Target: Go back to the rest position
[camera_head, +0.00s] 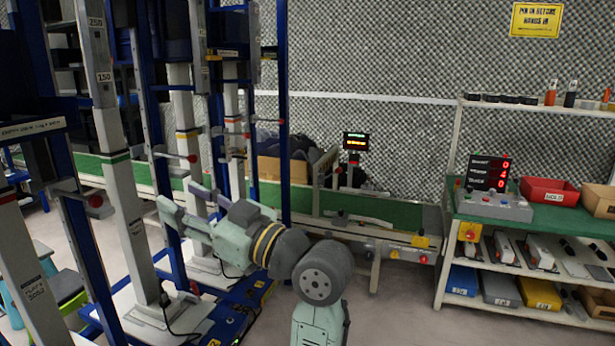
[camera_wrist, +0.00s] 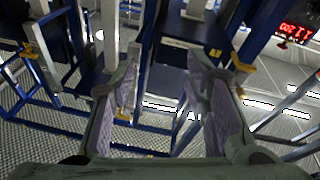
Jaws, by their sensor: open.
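My gripper (camera_head: 178,204) is at the end of my raised arm in the head view, pointing left toward the tall blue and white columns. Its fingers are apart and nothing shows between them. In the wrist view the two fingers of my gripper (camera_wrist: 166,105) stand open with purple-grey inner pads, and blue frames and white columns show beyond the gap. I cannot tell the exact distance from the fingertips to the nearest column.
Tall blue frames with a white column (camera_head: 120,200) fill the left. A conveyor with a green belt (camera_head: 385,209) runs behind my arm. A shelf bench (camera_head: 470,205) with a red bin (camera_head: 549,190) stands at right. Grey floor is clear at the lower right.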

